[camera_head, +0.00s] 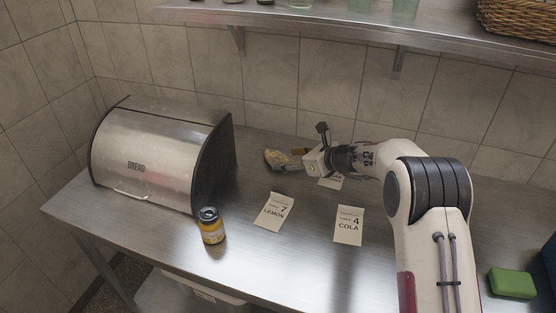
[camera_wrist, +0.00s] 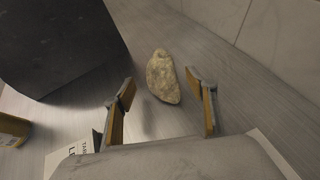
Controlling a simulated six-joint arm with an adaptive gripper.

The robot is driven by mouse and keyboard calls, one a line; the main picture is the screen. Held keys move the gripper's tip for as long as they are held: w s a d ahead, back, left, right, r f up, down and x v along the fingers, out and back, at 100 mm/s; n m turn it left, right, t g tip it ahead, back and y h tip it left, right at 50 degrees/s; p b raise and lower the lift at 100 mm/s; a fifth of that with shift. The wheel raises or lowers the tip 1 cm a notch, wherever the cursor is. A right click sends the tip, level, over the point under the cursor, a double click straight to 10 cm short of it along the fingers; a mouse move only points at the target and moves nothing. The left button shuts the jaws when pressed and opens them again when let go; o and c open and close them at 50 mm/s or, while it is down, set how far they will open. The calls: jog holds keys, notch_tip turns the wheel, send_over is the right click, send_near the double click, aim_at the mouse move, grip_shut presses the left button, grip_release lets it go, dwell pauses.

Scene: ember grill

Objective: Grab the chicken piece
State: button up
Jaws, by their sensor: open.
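The chicken piece (camera_wrist: 163,76) is a pale tan, lumpy oval. In the wrist view it lies on the metal counter, ahead of and between the two fingers of my gripper (camera_wrist: 161,95). In the head view the chicken piece (camera_head: 276,158) lies near the back wall, right of the bread box. My gripper (camera_head: 287,160) is open beside it, reaching in from the right. I cannot tell from these views whether a finger touches the piece.
A steel bread box (camera_head: 160,155) stands at the left. A yellow can (camera_head: 211,226) stands in front of it. Cards reading lemon (camera_head: 274,211) and cola (camera_head: 348,226) lie on the counter (camera_head: 290,270). A green block (camera_head: 512,283) sits at the right. A shelf (camera_head: 350,18) hangs above.

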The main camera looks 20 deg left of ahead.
aim_at(283, 158)
jog(key=shift+x, duration=1.85)
jog(key=c, duration=1.3)
